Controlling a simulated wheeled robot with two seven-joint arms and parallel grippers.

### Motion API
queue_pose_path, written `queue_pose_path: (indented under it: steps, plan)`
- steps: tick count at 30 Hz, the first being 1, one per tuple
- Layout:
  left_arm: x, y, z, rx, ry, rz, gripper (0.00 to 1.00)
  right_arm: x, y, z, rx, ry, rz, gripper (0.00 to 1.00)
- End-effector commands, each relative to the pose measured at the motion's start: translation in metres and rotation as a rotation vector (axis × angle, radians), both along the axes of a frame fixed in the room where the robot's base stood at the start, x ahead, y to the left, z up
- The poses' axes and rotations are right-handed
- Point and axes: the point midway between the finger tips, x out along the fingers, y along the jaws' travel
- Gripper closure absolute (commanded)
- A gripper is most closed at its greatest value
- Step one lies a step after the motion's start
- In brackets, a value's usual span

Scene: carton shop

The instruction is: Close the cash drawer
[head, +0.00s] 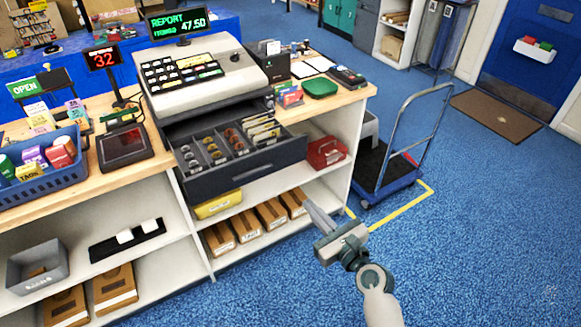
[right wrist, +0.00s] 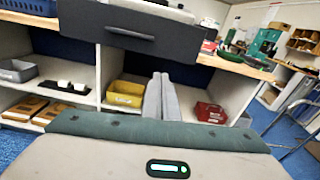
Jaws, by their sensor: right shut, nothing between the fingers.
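The cash drawer (head: 247,165) stands pulled out from under the cash register (head: 196,75) on the counter. Coins and banknotes show in its compartments. Its dark front with a handle also shows at the top of the right wrist view (right wrist: 130,34). My right gripper (head: 309,205) is shut and empty. It is in front of the counter shelves, lower than the drawer and to the right of it in the head view, apart from it. In the right wrist view its fingers (right wrist: 161,97) point toward the shelves below the drawer front. My left gripper is not in view.
The counter top (head: 337,99) holds a green tray (head: 320,87) and a card terminal. Shelves below hold a yellow bin (head: 218,204), a red box (head: 326,152) and several brown cartons. A hand cart (head: 385,170) stands at the right. Blue floor in front is clear.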

Motion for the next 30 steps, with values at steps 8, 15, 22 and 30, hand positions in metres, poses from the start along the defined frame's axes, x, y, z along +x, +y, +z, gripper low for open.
queue_pose_path:
  steps: [8,15,22,30]
  plan:
    - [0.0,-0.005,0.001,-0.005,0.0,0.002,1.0,0.0,0.003,0.032,0.106,0.003,0.012,1.0]
    - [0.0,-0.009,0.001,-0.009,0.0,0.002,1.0,0.0,0.003,0.031,0.102,0.003,0.011,1.0]
    - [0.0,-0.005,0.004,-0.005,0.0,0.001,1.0,0.009,0.009,0.032,0.101,0.002,0.012,1.0]
    - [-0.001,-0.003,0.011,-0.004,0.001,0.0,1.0,0.039,0.03,0.032,0.1,0.002,0.012,1.0]
